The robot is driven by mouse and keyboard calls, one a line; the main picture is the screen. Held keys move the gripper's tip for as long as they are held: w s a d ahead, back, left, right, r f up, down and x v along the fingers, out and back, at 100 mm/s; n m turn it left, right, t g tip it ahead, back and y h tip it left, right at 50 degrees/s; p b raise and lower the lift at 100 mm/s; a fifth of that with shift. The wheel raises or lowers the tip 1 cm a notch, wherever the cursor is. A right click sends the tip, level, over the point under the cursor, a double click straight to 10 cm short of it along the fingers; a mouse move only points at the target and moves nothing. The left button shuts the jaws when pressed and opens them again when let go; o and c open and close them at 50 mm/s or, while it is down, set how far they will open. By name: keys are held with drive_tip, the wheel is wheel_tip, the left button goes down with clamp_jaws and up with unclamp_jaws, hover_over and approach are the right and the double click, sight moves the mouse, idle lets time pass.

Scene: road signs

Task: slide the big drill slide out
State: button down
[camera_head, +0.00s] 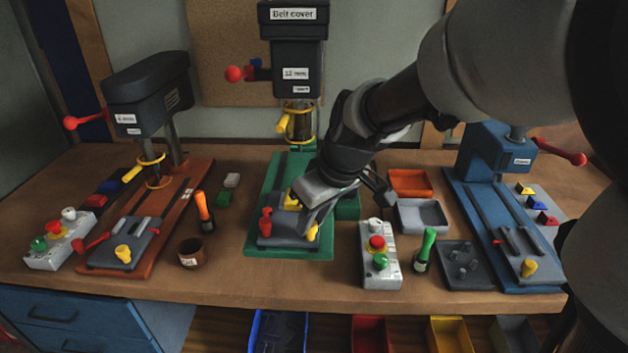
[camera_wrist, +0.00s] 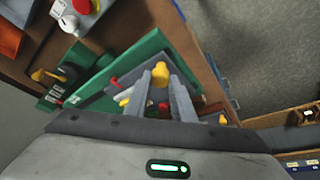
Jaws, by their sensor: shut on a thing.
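The big drill (camera_head: 293,70) stands at the back middle, with a "Belt cover" label and a green base (camera_head: 288,252). Its dark grey slide (camera_head: 283,241) sits near the front end of that base. It carries a red handle (camera_head: 265,222) and yellow knobs. My gripper (camera_head: 310,228) reaches down over the slide's right side, its fingers shut on a yellow knob (camera_wrist: 160,72) at the front. In the wrist view the knob shows between my gripper's fingertips (camera_wrist: 161,80). My gripper and wrist hide part of the slide and base.
An orange drill base (camera_head: 150,225) is at left and a blue drill (camera_head: 495,152) at right. A control box (camera_head: 379,262), a green-handled tool (camera_head: 425,248), and a brown cup (camera_head: 194,254) stand near the green base. Bench in front of the base is clear.

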drive_tip(key=shift+s+f, duration=0.1)
drive_tip(key=shift+s, duration=0.1)
drive_tip(key=c, duration=1.5)
unclamp_jaws()
drive_tip(key=shift+s, duration=0.15)
drive_tip(key=shift+r, duration=0.35)
drive_tip(key=p+v, duration=0.1)
drive_tip(key=v, duration=1.6)
drive_tip(key=shift+d+p, duration=0.1)
drive_tip(key=shift+p, duration=0.2)
drive_tip(key=shift+f, duration=0.1)
drive_tip(key=s+d+m+h+p, duration=0.1)
drive_tip(key=s+d+m+p, duration=0.1)
drive_tip(key=s+d+m, duration=0.1)
drive_tip(key=s+d+m+t+h+p, duration=0.1)
drive_tip(key=s+d+m+p, duration=0.1)
drive_tip(key=s+d, duration=0.1)
drive_tip(key=s+d+m+t+h+p, duration=0.1)
drive_tip(key=s+d+m+p, duration=0.1)
drive_tip(key=s+d+m, duration=0.1)
drive_tip(key=shift+s+d+f+m, duration=0.2)
drive_tip(key=shift+s+d, duration=0.1)
drive_tip(key=shift+s, duration=0.35)
drive_tip(key=shift+s+d+f+m, duration=0.1)
drive_tip(key=shift+s+d+f, duration=0.2)
drive_tip(key=shift+s, duration=0.35)
